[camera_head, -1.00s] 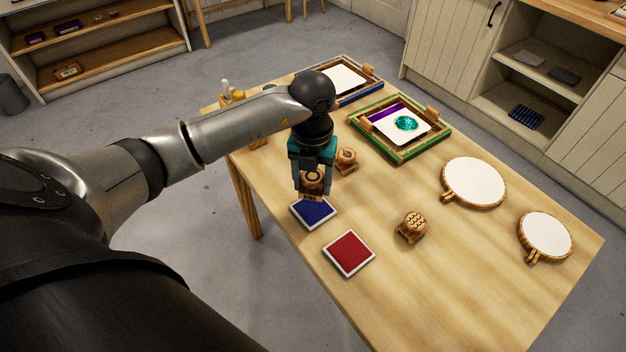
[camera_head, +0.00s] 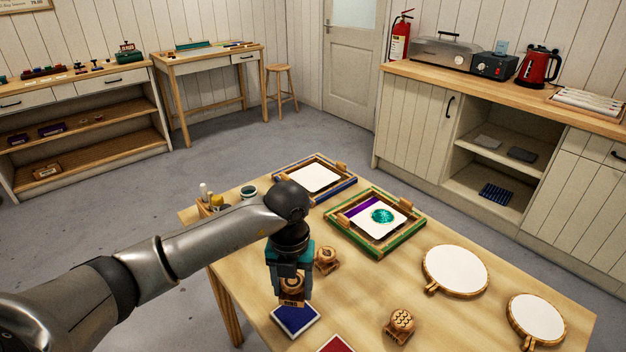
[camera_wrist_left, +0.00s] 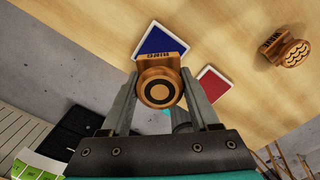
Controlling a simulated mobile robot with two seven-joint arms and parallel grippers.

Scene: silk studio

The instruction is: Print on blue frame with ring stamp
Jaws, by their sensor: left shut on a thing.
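My left gripper (camera_head: 291,296) is shut on the wooden ring stamp (camera_head: 292,283). In the left wrist view the ring stamp (camera_wrist_left: 158,90) sits between the fingers, its round top marked with a dark ring and its base lettered RING. In the head view it is just above the blue ink pad (camera_head: 296,320); I cannot tell whether they touch. The blue pad (camera_wrist_left: 160,38) is partly hidden by the stamp in the wrist view. The blue frame (camera_head: 337,193) lies at the table's back left with a blank white sheet (camera_head: 315,178) inside. My right gripper is out of view.
A green frame (camera_head: 402,240) holds a sheet with purple and teal printing. Another stamp (camera_head: 327,261) stands just right of my gripper; a wave stamp (camera_head: 401,322) is further right. A red pad (camera_head: 337,345) is in front. Two round white hoops (camera_head: 455,270) lie at right.

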